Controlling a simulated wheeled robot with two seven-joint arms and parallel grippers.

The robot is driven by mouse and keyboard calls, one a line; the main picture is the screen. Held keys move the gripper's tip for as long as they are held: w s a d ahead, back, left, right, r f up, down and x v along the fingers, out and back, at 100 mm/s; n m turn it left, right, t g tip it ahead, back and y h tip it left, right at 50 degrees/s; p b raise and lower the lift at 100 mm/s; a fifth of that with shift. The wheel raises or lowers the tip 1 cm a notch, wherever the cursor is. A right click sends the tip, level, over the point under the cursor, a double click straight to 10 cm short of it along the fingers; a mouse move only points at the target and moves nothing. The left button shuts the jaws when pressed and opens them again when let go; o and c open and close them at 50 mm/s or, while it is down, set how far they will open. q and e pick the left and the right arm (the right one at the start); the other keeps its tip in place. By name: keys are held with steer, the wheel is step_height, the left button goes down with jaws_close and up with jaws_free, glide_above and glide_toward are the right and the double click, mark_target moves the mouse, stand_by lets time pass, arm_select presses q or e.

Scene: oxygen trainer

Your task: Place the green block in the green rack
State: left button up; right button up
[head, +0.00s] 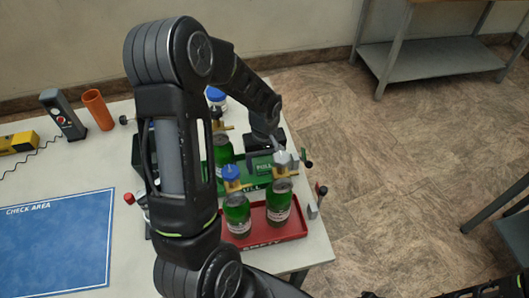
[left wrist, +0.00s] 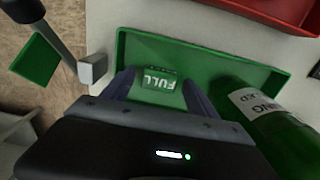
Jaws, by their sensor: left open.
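The green block (left wrist: 158,85), marked FULL, lies inside the outline of the green rack (left wrist: 205,55), near its left end in the left wrist view. In the head view the block (head: 263,167) is at the rack's right end, and the rack's front wall (head: 252,188) also reads FULL. My left gripper (left wrist: 155,88) is open, with one finger on each side of the block. In the head view my left gripper (head: 262,152) is just behind the block and partly hidden by my arm. Contact between fingers and block cannot be told.
A red tray (head: 262,234) marked EMPTY holds green bottles (head: 278,204) in front of the rack. A blue check area (head: 55,245) is clear at left. A lever (head: 319,195) stands at the right edge.

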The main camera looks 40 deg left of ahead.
mark_target(264, 167)
arm_select(q)
steer(key=shift+r, duration=0.5)
step_height(264, 167, up, 11)
steer(key=b, duration=0.1)
steer(key=shift+c, duration=0.5)
stand_by(0.9)
